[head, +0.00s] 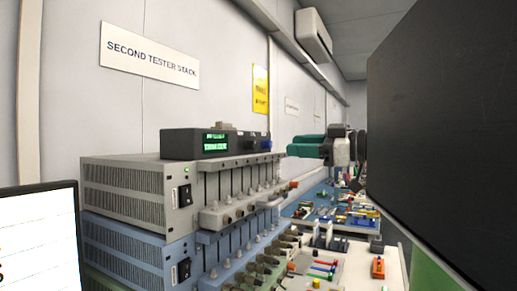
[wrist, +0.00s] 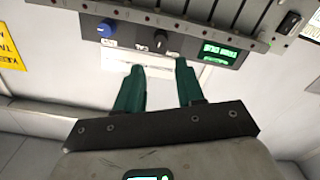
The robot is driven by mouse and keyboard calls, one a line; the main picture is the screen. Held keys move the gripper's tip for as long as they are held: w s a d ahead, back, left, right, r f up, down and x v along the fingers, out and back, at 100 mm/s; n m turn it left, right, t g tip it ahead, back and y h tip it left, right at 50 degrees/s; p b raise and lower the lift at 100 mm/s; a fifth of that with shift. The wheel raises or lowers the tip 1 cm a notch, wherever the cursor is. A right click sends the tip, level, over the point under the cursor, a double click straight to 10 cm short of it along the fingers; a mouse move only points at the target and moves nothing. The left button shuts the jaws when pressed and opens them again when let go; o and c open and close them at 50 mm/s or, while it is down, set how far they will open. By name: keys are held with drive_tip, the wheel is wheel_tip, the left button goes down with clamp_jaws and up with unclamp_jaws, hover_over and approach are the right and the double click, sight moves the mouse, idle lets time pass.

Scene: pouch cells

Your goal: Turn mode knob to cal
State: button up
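A dark control box (head: 200,145) with a lit green display (head: 215,144) sits on top of the tester stack. In the wrist view its front face (wrist: 190,48) appears upside down, with a green display (wrist: 220,53), a black knob (wrist: 161,40) with small white marks beside it, and a blue knob (wrist: 106,29). The blue knob also shows in the head view (head: 266,144). My gripper (wrist: 160,66) has teal fingers, apart and empty, pointing toward the box near the black knob. In the head view my gripper (head: 290,150) is right of the box.
The grey tester (head: 135,180) has a row of slots and clamps along its front, above a blue tester (head: 125,245). A dark panel (head: 440,120) fills the right. A bench (head: 385,262) with small parts lies behind. A screen (head: 40,240) stands at lower left.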

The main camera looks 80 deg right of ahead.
sight(255, 145)
drive_tip(key=x, duration=1)
drive_tip(key=shift+a+p, duration=0.1)
drive_tip(key=shift+p, duration=0.2)
clamp_jaws()
